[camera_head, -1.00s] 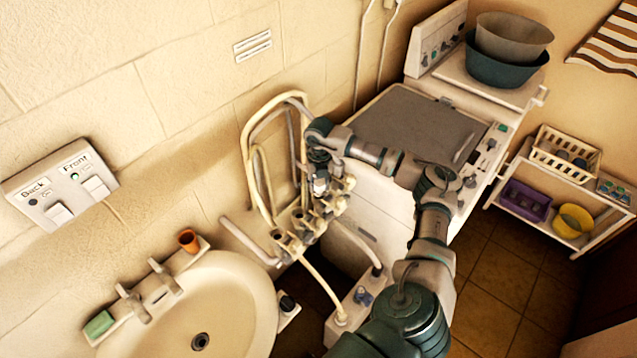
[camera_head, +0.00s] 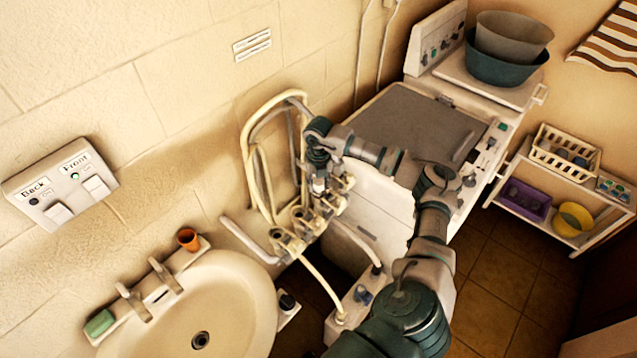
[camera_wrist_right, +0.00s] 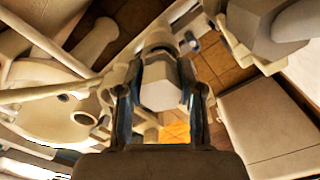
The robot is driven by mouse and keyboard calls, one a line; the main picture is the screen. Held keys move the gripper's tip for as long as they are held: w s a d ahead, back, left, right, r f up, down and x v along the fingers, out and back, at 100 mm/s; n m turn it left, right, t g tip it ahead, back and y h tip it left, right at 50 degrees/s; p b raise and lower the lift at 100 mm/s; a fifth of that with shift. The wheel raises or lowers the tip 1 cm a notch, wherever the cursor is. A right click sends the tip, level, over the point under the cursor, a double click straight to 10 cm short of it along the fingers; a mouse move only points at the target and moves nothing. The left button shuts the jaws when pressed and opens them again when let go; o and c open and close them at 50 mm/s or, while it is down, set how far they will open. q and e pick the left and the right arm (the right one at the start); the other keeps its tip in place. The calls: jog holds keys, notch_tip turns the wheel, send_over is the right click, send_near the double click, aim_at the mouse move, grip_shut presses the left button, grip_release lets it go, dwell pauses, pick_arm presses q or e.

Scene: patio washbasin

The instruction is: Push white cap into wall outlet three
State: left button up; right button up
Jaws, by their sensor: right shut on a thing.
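My right gripper (camera_head: 318,186) points down over the row of pipe outlets beside the wall. It is shut on the white cap, which shows in the right wrist view (camera_wrist_right: 160,88) as a pale, faceted piece between the two fingers. In the head view the cap is small and mostly hidden by the gripper. The outlets (camera_head: 300,216) are cream-coloured fittings in a slanting row with open round mouths. The gripper is at the upper right part of this row. I cannot tell whether the cap touches an outlet, or which outlet is number three. My left gripper is not in view.
Curved cream hoses (camera_head: 248,150) rise close left of the gripper. A washbasin (camera_head: 240,290) with taps and an orange cup (camera_head: 188,239) is at lower left. A grey-topped washing machine (camera_head: 415,125) stands to the right. A switch box (camera_head: 60,185) is on the wall.

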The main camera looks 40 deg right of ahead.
aim_at(319, 180)
jog(key=shift+f, duration=0.5)
dwell(0.5)
jog(key=o, duration=0.9)
jog(key=shift+c, duration=0.2)
notch_tip(319, 180, up, 8)
jog(key=p, duration=0.6)
jog(key=shift+d+r, duration=0.1)
jog(key=shift+r, duration=0.15)
jog(key=shift+r+p, duration=0.75)
jog(key=shift+r, duration=0.55)
jog(key=shift+s+f, duration=0.1)
